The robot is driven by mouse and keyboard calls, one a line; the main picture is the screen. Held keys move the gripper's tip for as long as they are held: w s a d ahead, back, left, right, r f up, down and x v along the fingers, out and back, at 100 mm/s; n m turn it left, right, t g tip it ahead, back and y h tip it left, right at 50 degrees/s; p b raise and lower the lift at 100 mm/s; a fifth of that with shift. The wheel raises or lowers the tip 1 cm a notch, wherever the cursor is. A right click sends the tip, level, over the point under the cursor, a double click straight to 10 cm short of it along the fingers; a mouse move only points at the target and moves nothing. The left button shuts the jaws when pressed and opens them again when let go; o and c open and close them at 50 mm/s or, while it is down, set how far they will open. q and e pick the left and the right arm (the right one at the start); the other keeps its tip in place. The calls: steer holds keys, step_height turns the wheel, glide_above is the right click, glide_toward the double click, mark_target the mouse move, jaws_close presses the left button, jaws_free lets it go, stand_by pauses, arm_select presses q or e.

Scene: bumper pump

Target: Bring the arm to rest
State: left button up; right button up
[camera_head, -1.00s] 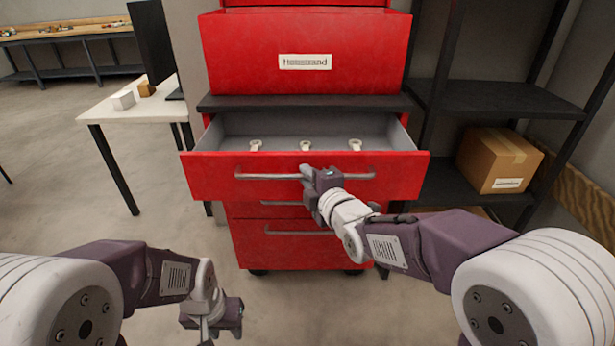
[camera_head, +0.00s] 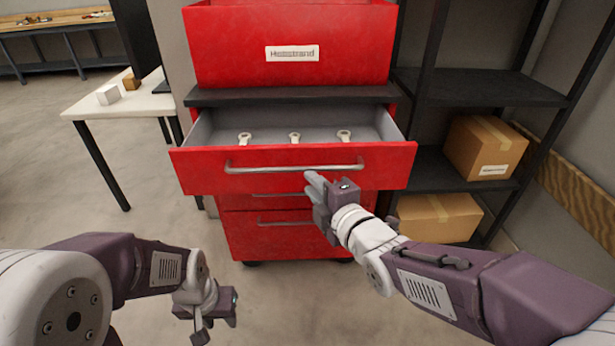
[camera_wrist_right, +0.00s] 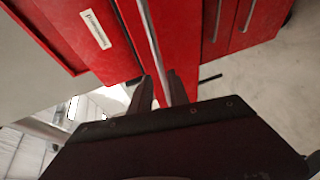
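The red drawer (camera_head: 220,178) of the tool cabinet stands pulled out, with its metal handle (camera_head: 290,167) across the front. Several pale metal tools lie inside, among them one at the right (camera_head: 344,135).
Closed red drawers (camera_head: 285,230) lie below the open one. A dark shelf rack (camera_head: 480,88) with cardboard boxes (camera_head: 485,148) stands at the right. A white table (camera_head: 125,106) with small blocks is at the left. The floor between is clear.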

steer(key=shift+d, duration=0.1)
stand_by(0.3)
steer(key=s+d+f+m+g+h, duration=0.2)
steer(key=d+f+m+g+h, duration=0.4)
steer(key=d+f+m, duration=0.75)
steer(key=s+f+m+g, duration=0.7)
steer(key=s+f, duration=0.4)
steer(key=s, duration=0.3)
step_height(320, 180, up, 25)
steer(key=m+p, duration=0.1)
steer(key=p, duration=2.3)
steer(key=shift+d+g, duration=0.2)
steer(key=shift+g, duration=0.1)
